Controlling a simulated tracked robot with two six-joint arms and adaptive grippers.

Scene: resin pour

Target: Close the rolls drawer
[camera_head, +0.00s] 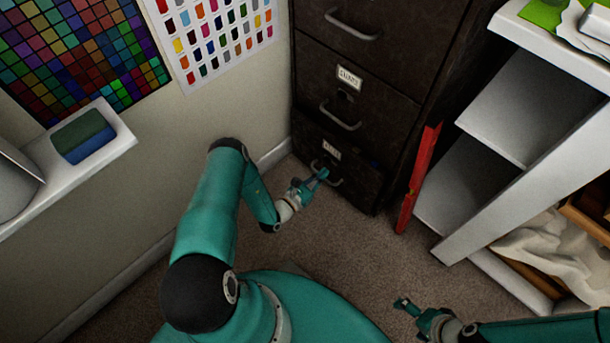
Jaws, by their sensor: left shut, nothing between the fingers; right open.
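A dark metal filing cabinet (385,85) stands against the wall, with several drawers that have label cards and bar handles. The lowest visible drawer (358,183) has a small white label (331,149) too small to read for certain, so I cannot tell surely that it is the rolls drawer. It looks nearly flush; any small gap is hard to see. My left gripper (317,178) is shut and empty at this drawer's handle (336,183), overlapping it in view; contact is unclear. My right gripper (404,307) is open and empty above the carpet at lower right.
A red level-like bar (418,180) leans by the cabinet's right side. A white shelf unit (530,140) stands at the right, with pale cloth (550,247) near its base. Carpet (345,245) before the cabinet is clear.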

